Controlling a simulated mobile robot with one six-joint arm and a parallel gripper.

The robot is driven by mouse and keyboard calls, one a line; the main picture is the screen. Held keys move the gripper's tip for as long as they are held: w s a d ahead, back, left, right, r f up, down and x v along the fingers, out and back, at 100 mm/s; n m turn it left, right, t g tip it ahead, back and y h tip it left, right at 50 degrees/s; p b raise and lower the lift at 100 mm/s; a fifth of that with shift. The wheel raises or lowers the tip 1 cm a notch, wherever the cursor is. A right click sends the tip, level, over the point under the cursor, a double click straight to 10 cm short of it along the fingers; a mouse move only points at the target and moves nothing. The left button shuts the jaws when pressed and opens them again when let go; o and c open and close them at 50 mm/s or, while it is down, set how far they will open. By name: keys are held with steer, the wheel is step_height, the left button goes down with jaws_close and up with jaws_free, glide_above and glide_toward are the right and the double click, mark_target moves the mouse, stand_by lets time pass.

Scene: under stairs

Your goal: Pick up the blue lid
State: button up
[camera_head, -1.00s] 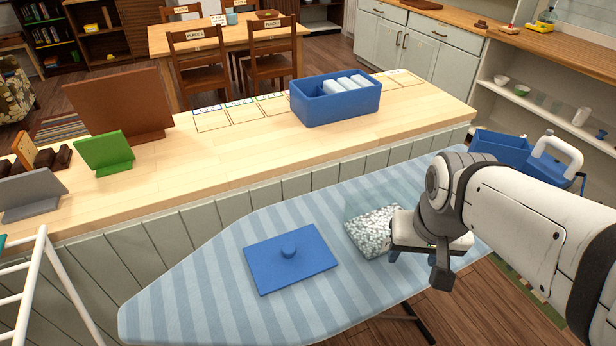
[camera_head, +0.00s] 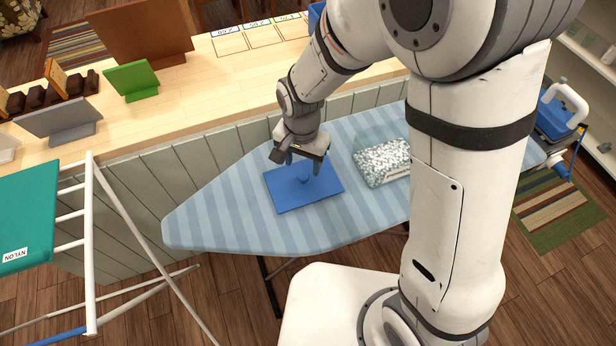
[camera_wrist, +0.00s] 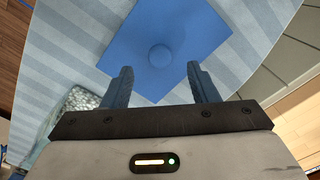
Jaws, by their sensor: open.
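The blue lid (camera_head: 289,196) is a flat rectangle with a small round knob in its middle. It lies flat on the striped blue ironing board (camera_head: 215,210). My gripper (camera_head: 303,167) is above the lid, with its fingers pointing down near the knob. In the wrist view the lid (camera_wrist: 190,25) fills the upper middle, with its knob (camera_wrist: 160,55) centred between and beyond the two fingertips. My gripper (camera_wrist: 160,80) is open and its fingers are apart, with nothing between them. Whether the fingertips touch the lid cannot be told.
A clear box of white pellets (camera_head: 380,163) stands on the board just right of the lid. The wooden counter (camera_head: 200,90) runs behind, with a green stand (camera_head: 132,80) on it. A white rack (camera_head: 90,230) with a teal panel (camera_head: 28,220) is at left.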

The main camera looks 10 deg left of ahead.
mark_target(303, 174)
steer(key=shift+w+f+p, duration=0.1)
steer(key=shift+f+p, duration=0.65)
steer(key=shift+f, duration=2)
steer(key=shift+c, duration=0.4)
steer(key=c, duration=1)
step_height(303, 174, up, 10)
steer(key=shift+r+b, duration=0.1)
steer(key=shift+b, duration=0.65)
